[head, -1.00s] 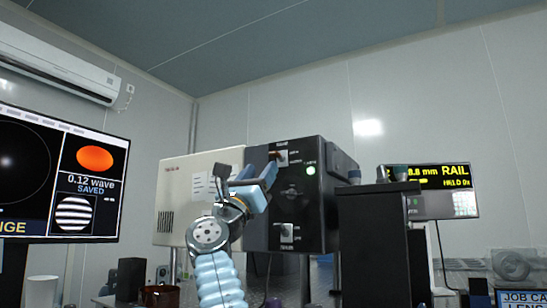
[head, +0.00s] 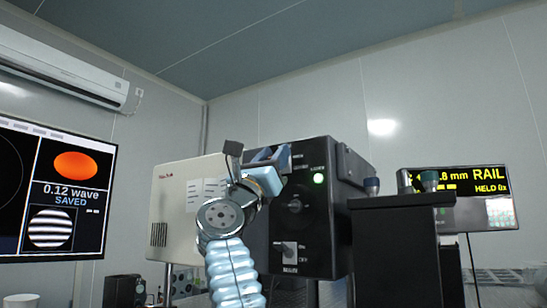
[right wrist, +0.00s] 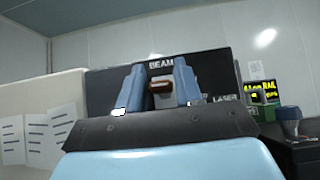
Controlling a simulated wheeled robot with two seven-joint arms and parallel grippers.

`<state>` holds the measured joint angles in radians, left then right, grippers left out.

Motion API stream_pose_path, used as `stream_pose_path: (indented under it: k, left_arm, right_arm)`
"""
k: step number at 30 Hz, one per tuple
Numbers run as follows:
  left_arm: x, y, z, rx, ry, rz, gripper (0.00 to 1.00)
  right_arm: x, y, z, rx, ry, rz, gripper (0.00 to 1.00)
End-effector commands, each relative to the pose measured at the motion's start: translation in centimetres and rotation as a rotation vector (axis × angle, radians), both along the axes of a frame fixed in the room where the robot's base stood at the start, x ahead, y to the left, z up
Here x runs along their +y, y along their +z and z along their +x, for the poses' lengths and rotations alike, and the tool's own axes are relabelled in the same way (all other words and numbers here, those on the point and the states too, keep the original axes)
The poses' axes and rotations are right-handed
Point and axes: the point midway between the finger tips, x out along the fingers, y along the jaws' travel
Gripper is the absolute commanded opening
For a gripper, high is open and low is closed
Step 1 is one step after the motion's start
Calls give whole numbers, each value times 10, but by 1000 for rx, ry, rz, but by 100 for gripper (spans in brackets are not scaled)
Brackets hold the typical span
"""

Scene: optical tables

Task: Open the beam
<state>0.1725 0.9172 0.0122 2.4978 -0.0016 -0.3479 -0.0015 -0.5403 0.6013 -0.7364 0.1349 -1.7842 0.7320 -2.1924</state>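The black box front (head: 297,222) carries a lit green lamp (head: 318,179) and a lower switch (head: 289,251) with ON/OFF marks. My right gripper (head: 272,163) is raised in front of the box's upper part and hides the upper switch in the head view. My left gripper is out of view.
A cream box (head: 180,218) with paper sheets adjoins the black box on the left. A dark block (head: 395,245) with knobs on top stands close on the right. A monitor (head: 60,195) is at far left, a RAIL display (head: 470,190) behind at right.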

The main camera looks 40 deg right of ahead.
Motion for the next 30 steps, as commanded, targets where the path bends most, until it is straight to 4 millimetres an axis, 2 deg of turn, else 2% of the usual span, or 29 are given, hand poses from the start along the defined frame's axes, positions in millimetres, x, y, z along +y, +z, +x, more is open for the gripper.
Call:
stream_pose_path:
  k: [1, 6, 14, 23, 24, 27, 30]
  left_arm:
    - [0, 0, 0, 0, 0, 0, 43]
    - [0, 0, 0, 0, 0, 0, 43]
    - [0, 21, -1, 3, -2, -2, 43]
    - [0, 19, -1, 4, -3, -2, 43]
    - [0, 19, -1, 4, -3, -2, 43]
    - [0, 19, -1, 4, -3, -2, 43]
    - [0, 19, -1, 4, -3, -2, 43]
  right_arm:
    - [0, 0, 0, 0, 0, 0, 27]
    - [0, 0, 0, 0, 0, 0, 0]
    - [-1, 9, 1, 40, 4, 98, 0]
    - [-1, 4, 1, 49, -1, 115, 0]
    - [-1, 4, 1, 49, -1, 115, 35]
    - [-1, 4, 1, 49, -1, 115, 50]
    - [-1, 4, 1, 49, -1, 115, 51]
